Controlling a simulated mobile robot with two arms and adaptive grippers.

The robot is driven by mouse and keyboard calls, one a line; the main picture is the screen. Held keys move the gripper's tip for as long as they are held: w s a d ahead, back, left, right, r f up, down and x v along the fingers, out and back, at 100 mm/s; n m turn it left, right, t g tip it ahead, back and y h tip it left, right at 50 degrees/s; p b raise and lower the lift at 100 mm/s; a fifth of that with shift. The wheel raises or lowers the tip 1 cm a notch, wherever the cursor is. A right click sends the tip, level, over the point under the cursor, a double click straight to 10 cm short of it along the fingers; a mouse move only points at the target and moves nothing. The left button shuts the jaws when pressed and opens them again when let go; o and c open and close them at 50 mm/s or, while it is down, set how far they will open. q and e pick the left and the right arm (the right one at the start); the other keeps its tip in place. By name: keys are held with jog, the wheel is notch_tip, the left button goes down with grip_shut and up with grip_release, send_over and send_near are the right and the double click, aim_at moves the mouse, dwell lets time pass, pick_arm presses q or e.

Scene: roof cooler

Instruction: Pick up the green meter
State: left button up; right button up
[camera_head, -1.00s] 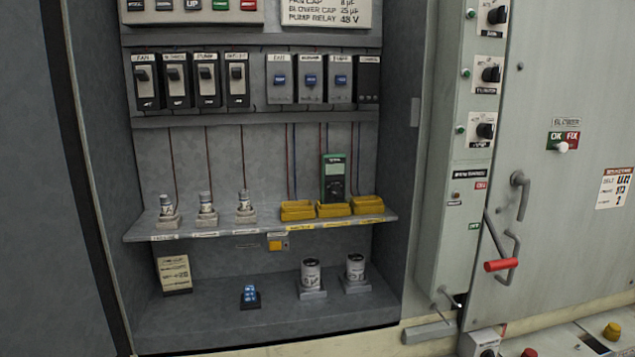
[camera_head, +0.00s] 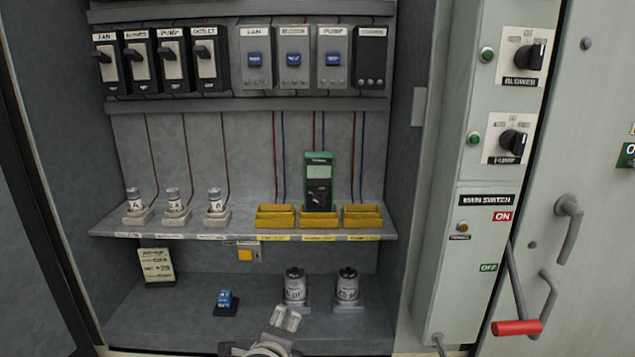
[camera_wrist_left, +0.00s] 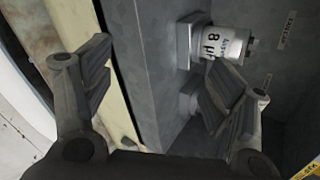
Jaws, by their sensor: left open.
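The green meter (camera_head: 319,181) stands upright on the cabinet's middle shelf in the head view. It has a green case with a dark dial face. Its lower end is at the middle yellow tray (camera_head: 319,222). My left gripper (camera_head: 285,318) shows at the bottom of the head view, below and in front of the shelf, well apart from the meter. In the left wrist view the left gripper's two fingers (camera_wrist_left: 160,95) are wide apart with nothing between them. The meter is not in the wrist view. My right gripper is not in view.
Two more yellow trays (camera_head: 275,216) (camera_head: 362,216) flank the middle one. Fuses in holders (camera_head: 173,205) stand on the shelf's left. Below are two capacitors (camera_head: 295,286) (camera_head: 347,287), a blue component (camera_head: 225,300) and a tan card (camera_head: 156,266). A red-handled lever (camera_head: 516,328) is at right.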

pick_arm(q)
jog(key=w+d+r+m+t, duration=0.2)
jog(key=r+m, duration=0.2)
jog(key=r, duration=0.5)
jog(key=w+d+r+m+t, duration=0.2)
jog(key=d+r+m, duration=0.15)
jog(key=r, duration=0.45)
jog(key=m+t, duration=0.3)
jog(key=m, duration=0.4)
send_near(319, 176)
jog(key=w, duration=0.1)
jog(key=w+p, duration=0.1)
jog(key=w, duration=0.4)
jog(key=shift+w+f, duration=0.1)
jog(key=shift+f, duration=0.1)
jog(key=shift+w+p, duration=0.2)
jog(key=shift+p, duration=0.2)
jog(key=w+p, duration=0.1)
jog(key=w, duration=0.3)
jog(key=shift+d+r+p, duration=0.1)
jog(key=shift+r+p, duration=0.05)
jog(key=shift+p, duration=0.15)
jog(key=shift+w, duration=0.45)
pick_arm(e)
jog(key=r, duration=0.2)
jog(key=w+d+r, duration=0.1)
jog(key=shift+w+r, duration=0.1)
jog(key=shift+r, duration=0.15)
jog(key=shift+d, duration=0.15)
